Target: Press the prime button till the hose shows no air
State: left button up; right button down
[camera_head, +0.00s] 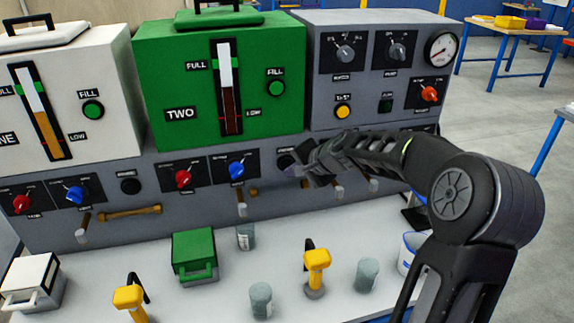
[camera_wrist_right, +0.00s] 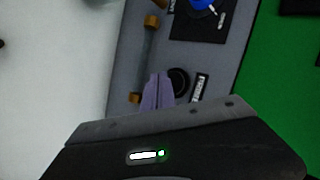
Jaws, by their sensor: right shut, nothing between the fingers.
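A round black button (camera_head: 286,161) sits on the grey lower panel below the green tank marked TWO. A hose (camera_wrist_right: 147,45) between two orange-brown fittings runs near this button and looks grey and clear. My right gripper (camera_head: 299,172) is in front of the panel by the button. Its fingers (camera_wrist_right: 158,90) are shut and empty, and overlap the button's edge in the wrist view. I cannot tell whether they touch it. My left gripper is out of view.
A second black button (camera_head: 128,186) and an amber-brown hose (camera_head: 130,212) are under the white tank. Red (camera_head: 183,179) and blue (camera_head: 237,169) knobs sit left of my gripper. Grey cups, yellow-handled tools and a green box (camera_head: 194,254) stand on the bench below.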

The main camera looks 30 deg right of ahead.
jog(key=shift+w+r, duration=0.1)
jog(key=shift+w, duration=0.1)
dwell(0.4)
jog(key=shift+w+d+p, duration=0.15)
jog(key=shift+w+p, duration=0.1)
jog(key=shift+p, duration=0.05)
jog(key=shift+w+d+p, duration=0.15)
jog(key=shift+w+p, duration=0.15)
jog(key=shift+w, duration=0.05)
dwell(0.7)
dwell(0.3)
jog(key=shift+s+a+b, duration=0.3)
jog(key=shift+s+b, duration=0.45)
jog(key=shift+b, duration=0.2)
